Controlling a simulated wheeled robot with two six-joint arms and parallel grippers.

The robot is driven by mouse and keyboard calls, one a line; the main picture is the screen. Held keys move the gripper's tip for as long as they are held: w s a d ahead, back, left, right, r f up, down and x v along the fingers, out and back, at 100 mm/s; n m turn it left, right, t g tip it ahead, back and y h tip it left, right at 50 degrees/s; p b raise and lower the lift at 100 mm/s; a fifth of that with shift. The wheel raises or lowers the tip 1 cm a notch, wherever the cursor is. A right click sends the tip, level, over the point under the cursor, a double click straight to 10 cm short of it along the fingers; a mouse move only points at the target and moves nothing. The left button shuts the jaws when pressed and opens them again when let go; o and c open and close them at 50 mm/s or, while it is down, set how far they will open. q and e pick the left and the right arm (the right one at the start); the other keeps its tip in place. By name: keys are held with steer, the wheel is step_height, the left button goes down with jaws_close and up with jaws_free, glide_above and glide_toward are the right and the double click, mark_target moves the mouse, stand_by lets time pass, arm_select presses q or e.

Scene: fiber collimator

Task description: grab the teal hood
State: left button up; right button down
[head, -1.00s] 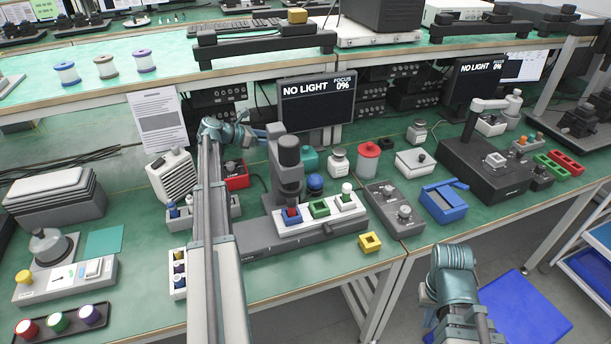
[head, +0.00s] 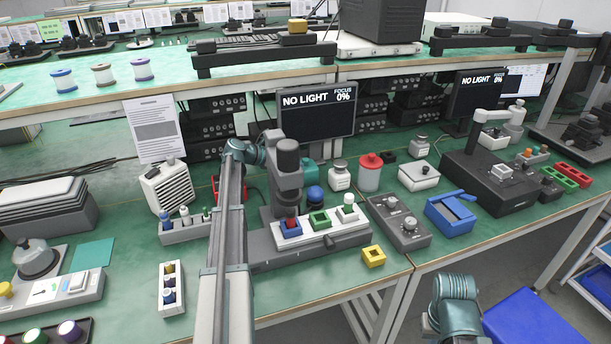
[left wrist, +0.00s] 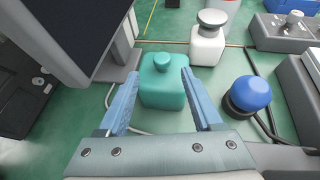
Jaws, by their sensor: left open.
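The teal hood (left wrist: 163,82), a squarish block with a round knob on top, stands upright on the green bench in the left wrist view. It also shows in the head view (head: 309,172), partly hidden behind the grey column of the stage. My left gripper (left wrist: 159,76) is open, with one blue finger on each side of the hood. I cannot tell whether either finger touches it. In the head view the left fingers are hidden behind the grey column. Of my right arm only a teal joint shows at the lower right; its fingers are not visible.
A white jar (left wrist: 208,40) stands behind and right of the hood. A blue-domed piece (left wrist: 249,95) sits close on the right, with a cable by it. A dark monitor (head: 316,110) stands just behind. The grey column (head: 287,165) is in front.

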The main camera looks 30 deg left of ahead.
mark_target(304, 159)
arm_select(q)
steer(key=shift+w+d, duration=0.15)
steer(key=shift+w, duration=0.05)
steer(key=x, duration=0.1)
steer(key=b+x, duration=0.1)
steer(key=x, duration=0.3)
steer(key=shift+w+d+r, duration=0.2)
steer(key=shift+d+r, duration=0.05)
steer(key=shift+r, duration=0.15)
jaws_close()
